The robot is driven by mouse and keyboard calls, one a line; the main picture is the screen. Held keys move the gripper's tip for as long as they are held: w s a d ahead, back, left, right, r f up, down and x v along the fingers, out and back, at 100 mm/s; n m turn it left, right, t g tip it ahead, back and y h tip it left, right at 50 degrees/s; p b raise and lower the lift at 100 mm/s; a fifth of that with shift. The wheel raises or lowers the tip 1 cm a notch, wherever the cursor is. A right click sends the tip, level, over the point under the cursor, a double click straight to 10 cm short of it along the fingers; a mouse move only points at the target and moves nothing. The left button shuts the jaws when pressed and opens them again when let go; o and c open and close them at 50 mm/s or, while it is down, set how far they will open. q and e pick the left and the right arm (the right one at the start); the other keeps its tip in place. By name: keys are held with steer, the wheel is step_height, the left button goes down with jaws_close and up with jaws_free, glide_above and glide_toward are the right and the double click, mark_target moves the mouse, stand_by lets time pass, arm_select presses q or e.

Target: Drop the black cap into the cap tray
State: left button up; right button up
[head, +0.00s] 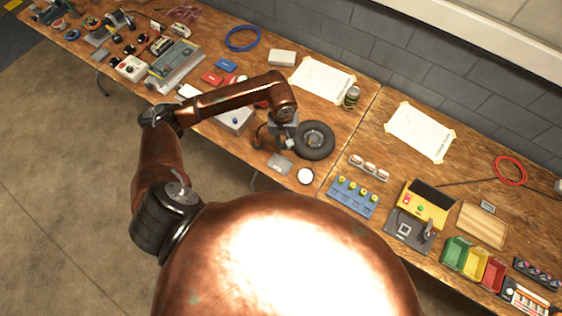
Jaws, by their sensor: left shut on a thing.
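My left gripper (277,139) is at the middle of the bench, just left of a black wheel (323,147). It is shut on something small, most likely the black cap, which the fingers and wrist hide. A small flat grey plate or tray (280,163) lies just below the gripper in the picture. A round white dish or lid (305,176) lies to the right of the plate. I cannot tell for sure which of these is the cap tray. My right gripper is not in view.
A light box (236,119) stands left of the gripper. A can (351,97) and a taped sheet (322,80) are behind the wheel. A blue rack (353,197), a yellow device (424,207) and coloured bins (472,263) stand on the right. Bare wood lies around the white dish.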

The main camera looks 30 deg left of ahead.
arm_select(q)
steer(key=a+f+n, duration=0.1)
steer(key=f, duration=0.2)
steer(key=a+f+n+b, duration=0.1)
steer(key=f, duration=0.3)
steer(key=s+a+f, duration=0.1)
steer(key=f, duration=0.3)
steer(key=shift+s+f+n, duration=0.1)
steer(key=shift+f+n, duration=0.05)
steer(key=shift+n, duration=0.25)
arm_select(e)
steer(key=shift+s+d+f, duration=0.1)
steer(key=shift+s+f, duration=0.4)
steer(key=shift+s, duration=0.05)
arm_select(q)
steer(key=o, duration=0.8)
steer(key=shift+r, duration=0.2)
step_height(320, 180, up, 12)
steer(key=shift+f, duration=0.15)
